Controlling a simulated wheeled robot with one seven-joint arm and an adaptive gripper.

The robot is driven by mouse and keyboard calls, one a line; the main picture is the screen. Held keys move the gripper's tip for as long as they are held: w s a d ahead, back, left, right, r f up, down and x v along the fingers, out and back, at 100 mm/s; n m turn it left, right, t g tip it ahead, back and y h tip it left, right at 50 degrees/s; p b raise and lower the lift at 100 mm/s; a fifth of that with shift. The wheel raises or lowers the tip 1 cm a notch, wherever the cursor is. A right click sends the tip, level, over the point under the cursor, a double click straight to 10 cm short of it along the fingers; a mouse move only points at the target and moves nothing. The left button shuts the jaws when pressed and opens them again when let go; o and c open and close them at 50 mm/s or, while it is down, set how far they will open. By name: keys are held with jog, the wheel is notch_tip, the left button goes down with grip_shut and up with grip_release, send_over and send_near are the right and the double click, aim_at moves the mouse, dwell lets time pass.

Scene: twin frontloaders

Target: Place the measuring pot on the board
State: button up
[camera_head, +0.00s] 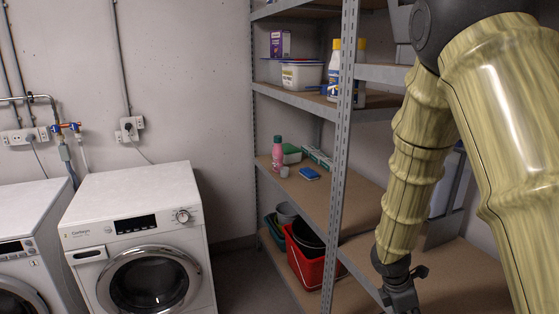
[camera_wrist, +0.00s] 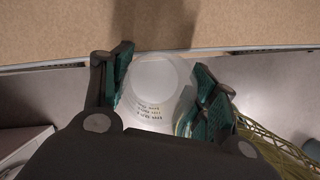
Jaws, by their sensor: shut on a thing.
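The measuring pot (camera_wrist: 155,104) is a translucent, whitish round vessel with small printed lines on its side. In the wrist view my gripper (camera_wrist: 163,74) is shut on it, with a teal-padded finger on each side. A tan board (camera_wrist: 60,32) with a thin metal front edge spans the top of the wrist view. The pot's upper end overlaps that edge in the picture; I cannot tell whether they touch. In the head view only my wrist and the upper part of my gripper show at the bottom right; the fingers and the pot are not visible there.
A metal rack has tan shelves (camera_head: 325,199). A red bucket (camera_head: 305,262) sits lower. A rack post (camera_head: 342,150) stands left of my arm. A washer (camera_head: 140,240) is left.

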jog(key=shift+w+a+f+m+g, duration=0.15)
jog(key=shift+a+f+m+g, duration=0.15)
jog(key=shift+f+m, duration=0.3)
jog(key=a+f+m+g+y, duration=0.2)
jog(key=a+f+m, duration=0.3)
jog(key=a+m, duration=0.2)
jog(key=s+a+f+m+g+y, duration=0.1)
jog(key=a+f+m, duration=0.4)
jog(key=m, duration=0.5)
jog(key=shift+a+f+g+y, duration=0.2)
jog(key=shift+a+g+y, duration=0.4)
jog(key=shift+a, duration=0.65)
